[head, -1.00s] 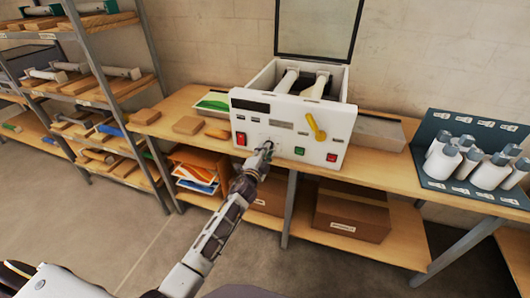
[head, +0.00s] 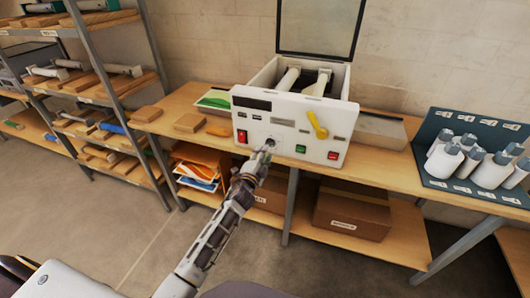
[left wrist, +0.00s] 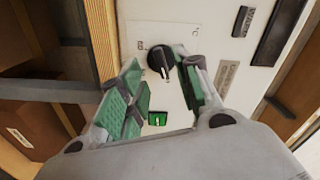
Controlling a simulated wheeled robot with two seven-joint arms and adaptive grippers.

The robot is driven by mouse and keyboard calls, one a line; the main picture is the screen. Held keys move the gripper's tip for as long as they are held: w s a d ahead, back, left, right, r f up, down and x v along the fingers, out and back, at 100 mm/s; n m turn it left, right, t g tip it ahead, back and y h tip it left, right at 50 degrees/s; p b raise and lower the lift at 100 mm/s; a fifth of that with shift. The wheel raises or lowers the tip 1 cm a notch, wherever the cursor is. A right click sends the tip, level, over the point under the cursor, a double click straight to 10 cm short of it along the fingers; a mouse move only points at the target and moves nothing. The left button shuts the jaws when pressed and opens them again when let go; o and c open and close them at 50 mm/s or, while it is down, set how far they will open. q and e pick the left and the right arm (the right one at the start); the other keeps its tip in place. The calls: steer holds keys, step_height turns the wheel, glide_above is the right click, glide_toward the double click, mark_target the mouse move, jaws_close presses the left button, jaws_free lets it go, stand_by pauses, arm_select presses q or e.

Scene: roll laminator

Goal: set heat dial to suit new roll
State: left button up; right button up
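The white laminator (head: 290,118) stands on the wooden bench with its front panel facing me. Its dark round heat dial (head: 271,142) sits low on the panel, left of centre. In the left wrist view the black dial (left wrist: 160,57) shows close up, with a °C mark and a small number beside it. My left gripper (head: 266,153) is just in front of and below the dial. Its green-padded fingers (left wrist: 161,68) are open, with the dial showing between their tips; they look apart from it. My right gripper is out of view.
The panel also carries a red switch (head: 242,137), a yellow lever (head: 317,124), a green button (head: 300,149) and a red button (head: 333,156). The lid (head: 318,28) is up over white rollers (head: 288,80).

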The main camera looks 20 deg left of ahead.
arm_select(q)
steer(key=s, duration=0.8)
steer(key=shift+s+a, duration=0.2)
steer(key=shift+n, duration=0.3)
stand_by(0.6)
